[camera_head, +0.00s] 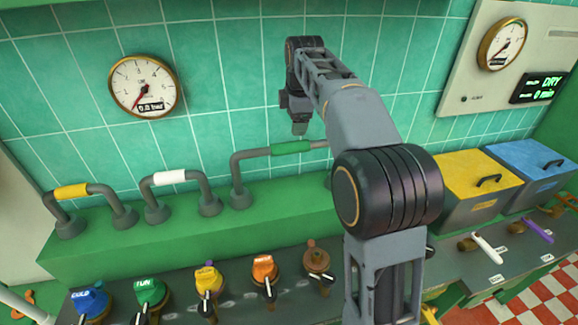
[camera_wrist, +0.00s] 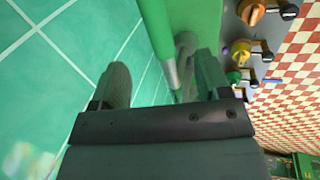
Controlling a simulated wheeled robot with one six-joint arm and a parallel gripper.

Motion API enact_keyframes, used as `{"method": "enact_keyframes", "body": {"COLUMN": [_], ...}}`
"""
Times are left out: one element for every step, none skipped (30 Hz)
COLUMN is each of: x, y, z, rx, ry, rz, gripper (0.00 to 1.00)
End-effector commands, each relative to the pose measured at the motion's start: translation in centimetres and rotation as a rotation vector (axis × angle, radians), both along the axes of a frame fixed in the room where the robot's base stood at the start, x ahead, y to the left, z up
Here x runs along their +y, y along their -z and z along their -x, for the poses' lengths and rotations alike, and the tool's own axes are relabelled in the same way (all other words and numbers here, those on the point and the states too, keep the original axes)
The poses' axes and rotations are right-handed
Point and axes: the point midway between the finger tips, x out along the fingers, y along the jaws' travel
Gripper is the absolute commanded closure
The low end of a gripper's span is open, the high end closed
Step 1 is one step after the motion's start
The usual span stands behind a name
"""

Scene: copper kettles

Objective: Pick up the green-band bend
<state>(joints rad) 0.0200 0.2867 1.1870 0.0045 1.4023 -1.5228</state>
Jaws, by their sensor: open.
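The green-band bend is a grey pipe with two angled ends and a green band (camera_head: 291,147) in its middle. It stands on the green ledge in the head view, its right part hidden behind my arm. My gripper (camera_head: 300,128) is above the band, pointing down. In the wrist view, the green band (camera_wrist: 153,24) and grey pipe run between the two open fingers of my gripper (camera_wrist: 163,78). The jaws are open and empty. I cannot tell how far the fingertips are from the pipe.
A white-band bend (camera_head: 170,178) and a yellow-band bend (camera_head: 71,191) stand on the ledge to the left. Several coloured knobs, including an orange one (camera_head: 264,268), line the front. Yellow (camera_head: 468,172) and blue (camera_head: 527,160) lidded bins stand at right. The tiled wall is close behind.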

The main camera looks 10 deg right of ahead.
Motion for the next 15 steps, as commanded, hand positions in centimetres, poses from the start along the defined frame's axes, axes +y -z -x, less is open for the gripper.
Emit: {"method": "enact_keyframes", "body": {"x": [0.0,0.0,0.1,0.1,0.1,0.1,0.1,0.1,0.1,0.1,0.1,0.2,0.1,0.2,0.2], "y": [0.2,0.4,0.8,1.1,1.6,2.2,2.8,3.3,4.0,4.5,5.0,5.7,6.0,6.4,6.9], "z": [-0.5,-0.7,-1.0,-1.1,-1.3,-1.5,-1.6,-1.8,-2.0,-2.1,-2.2,-2.4,-2.5,-2.6,-2.7], "rx": [0.002,0.004,0.006,0.008,0.008,0.008,0.01,0.009,0.01,0.009,0.009,0.008,0.008,0.007,0.008], "ry": [-0.024,-0.037,-0.049,-0.057,-0.063,-0.067,-0.068,-0.069,-0.069,-0.069,-0.068,-0.068,-0.068,-0.068,-0.068], "rz": [0.006,0.01,0.013,0.015,0.017,0.018,0.018,0.018,0.018,0.017,0.017,0.017,0.017,0.017,0.017], "gripper": [0.3,0.3,0.3,0.3,0.3,0.3,0.3,0.3,0.3,0.3,0.3,0.3,0.3,0.3,0.3]}}
